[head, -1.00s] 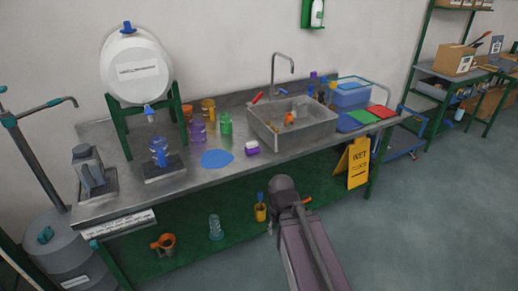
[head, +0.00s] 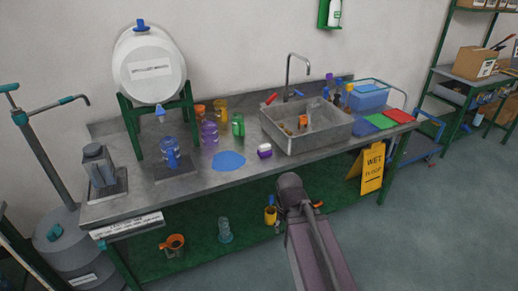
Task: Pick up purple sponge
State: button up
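The purple sponge (head: 265,152) is a small block with a pale top, lying on the metal counter (head: 215,181) just left of the sink (head: 312,138). It is right of a blue round patch. In the head view my arm reaches forward from the bottom, below and in front of the counter. The arm's links hide most of its far end, and an orange tip shows beside it. My gripper's fingers cannot be made out, so its state is unclear. The sponge is apart from the arm.
A blue patch (head: 229,161), a green cup (head: 238,125) and purple jar (head: 209,133) stand near the sponge. A faucet (head: 289,75) rises behind the sink. A yellow wet-floor sign (head: 372,168) leans at the counter's front right. The counter's front edge lies between arm and sponge.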

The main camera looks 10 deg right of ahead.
aim_at(264, 151)
jog(key=i, duration=0.85)
jog(key=z, duration=0.05)
